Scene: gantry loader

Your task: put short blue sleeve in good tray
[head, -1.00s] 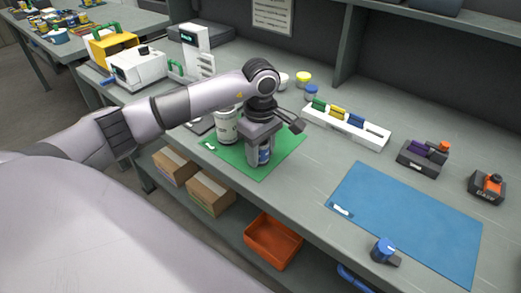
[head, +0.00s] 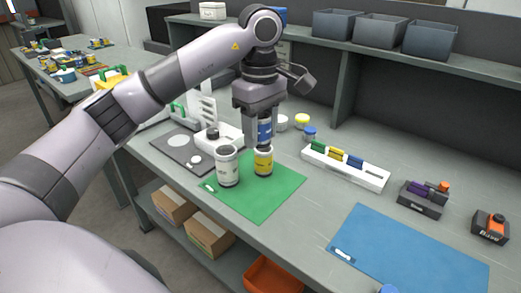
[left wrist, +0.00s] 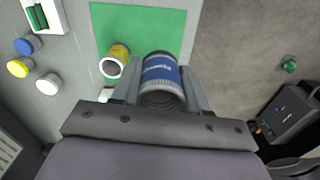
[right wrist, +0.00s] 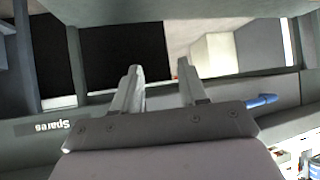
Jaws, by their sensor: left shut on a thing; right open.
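My left gripper (head: 264,118) is shut on a short cylinder with a blue band (head: 265,132), the blue sleeve. It is held upright above the green mat (head: 266,195). In the left wrist view the sleeve (left wrist: 160,76) sits between the fingers, its blue label with white lettering showing. A yellow-banded cylinder (head: 263,161) stands on the mat just below it, and a larger white cylinder (head: 228,168) stands to its left. My right gripper (right wrist: 161,88) is open and empty in the right wrist view. I cannot tell which thing is the good tray.
A white rack (head: 345,167) with green, yellow and blue pieces stands to the right. A blue mat (head: 410,255) lies front right, with two dark fixtures (head: 422,200) (head: 490,227) behind it. Small lidded pots (head: 302,121) stand behind the gripper. An orange bin (head: 272,276) is below the bench.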

